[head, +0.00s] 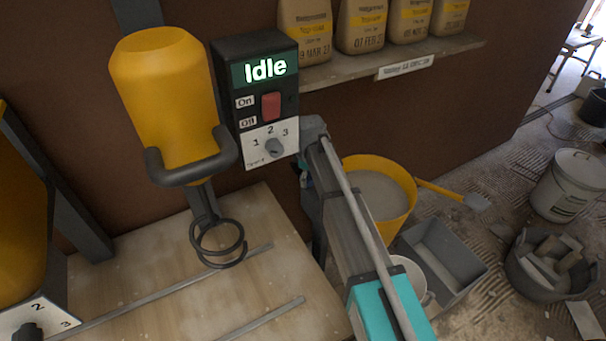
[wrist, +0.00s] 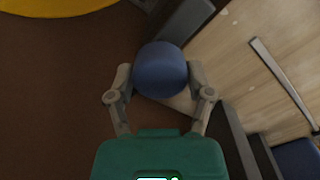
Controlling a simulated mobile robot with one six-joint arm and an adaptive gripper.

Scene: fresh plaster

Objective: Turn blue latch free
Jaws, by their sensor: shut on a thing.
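The blue latch shows in the wrist view as a round blue knob (wrist: 160,69). My gripper (wrist: 161,80) has one finger on each side of the knob and is shut on it. What the knob is fixed to is mostly hidden, so I cannot tell how far the latch is turned. In the head view my arm covers most of the gripper and the latch. Only a small teal and dark blue patch shows left of my arm, beside the control box.
A control box (head: 262,93) reads "Idle", with a red switch (head: 271,106) and a dial (head: 274,147). A yellow mixer body (head: 165,90) with a spiral whisk (head: 218,243) hangs above a wooden bench (head: 190,300). A yellow bucket (head: 411,205) and a grey tray (head: 450,262) stand to the right.

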